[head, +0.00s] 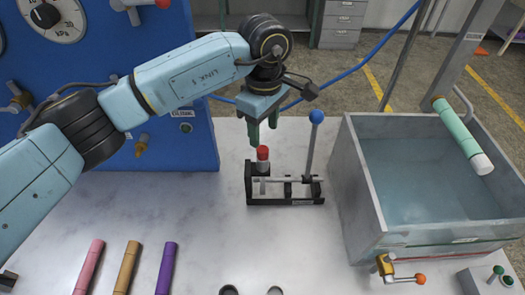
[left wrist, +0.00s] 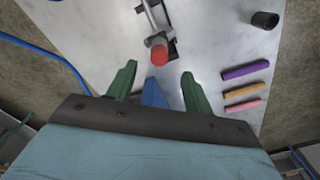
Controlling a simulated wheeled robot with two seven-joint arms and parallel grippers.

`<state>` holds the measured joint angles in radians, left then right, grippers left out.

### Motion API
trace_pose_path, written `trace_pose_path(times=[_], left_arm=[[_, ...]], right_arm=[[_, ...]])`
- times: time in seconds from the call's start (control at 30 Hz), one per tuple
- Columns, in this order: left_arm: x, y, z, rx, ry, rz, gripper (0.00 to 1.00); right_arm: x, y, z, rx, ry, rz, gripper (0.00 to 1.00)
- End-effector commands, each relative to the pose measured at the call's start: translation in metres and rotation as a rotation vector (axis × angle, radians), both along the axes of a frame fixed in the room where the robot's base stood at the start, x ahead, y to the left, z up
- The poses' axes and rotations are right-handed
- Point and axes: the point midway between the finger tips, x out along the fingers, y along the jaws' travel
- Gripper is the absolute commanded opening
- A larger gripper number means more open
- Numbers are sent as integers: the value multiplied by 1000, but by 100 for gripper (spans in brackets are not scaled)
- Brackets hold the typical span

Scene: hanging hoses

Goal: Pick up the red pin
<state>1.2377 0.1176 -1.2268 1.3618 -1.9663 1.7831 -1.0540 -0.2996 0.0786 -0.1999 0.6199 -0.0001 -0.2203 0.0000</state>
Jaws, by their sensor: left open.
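The red pin (head: 263,153) stands upright at the left end of a small black fixture (head: 285,201) on the table. Its red top also shows in the left wrist view (left wrist: 159,58). The fixture has a grey bar and an upright lever with a blue ball (head: 316,117). My left gripper (head: 263,138) is open, its green fingers pointing down just above and behind the pin. In the left wrist view the pin's top lies just beyond the gap between the fingertips (left wrist: 158,72). Nothing is between the fingers. My right gripper is not in view.
A blue gauge panel (head: 110,60) is at left. Pink (head: 89,266), tan (head: 127,267) and purple (head: 167,268) sticks lie in front. Table between is clear.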

Motion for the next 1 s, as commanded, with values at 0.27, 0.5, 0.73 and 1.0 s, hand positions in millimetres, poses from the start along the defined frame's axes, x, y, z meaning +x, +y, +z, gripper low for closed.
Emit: trace_pose_path(times=[0.27, 0.5, 0.73, 1.0], left_arm=[[0, 1, -23, -1, 3, -1, 51], [2, 4, -56, -1, 2, 0, 51], [3, 4, -63, -1, 0, -2, 51], [3, 4, -62, -1, 0, -1, 27]], right_arm=[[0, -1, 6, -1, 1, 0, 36], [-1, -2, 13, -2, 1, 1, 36], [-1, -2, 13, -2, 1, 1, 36], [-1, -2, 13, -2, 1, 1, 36]])
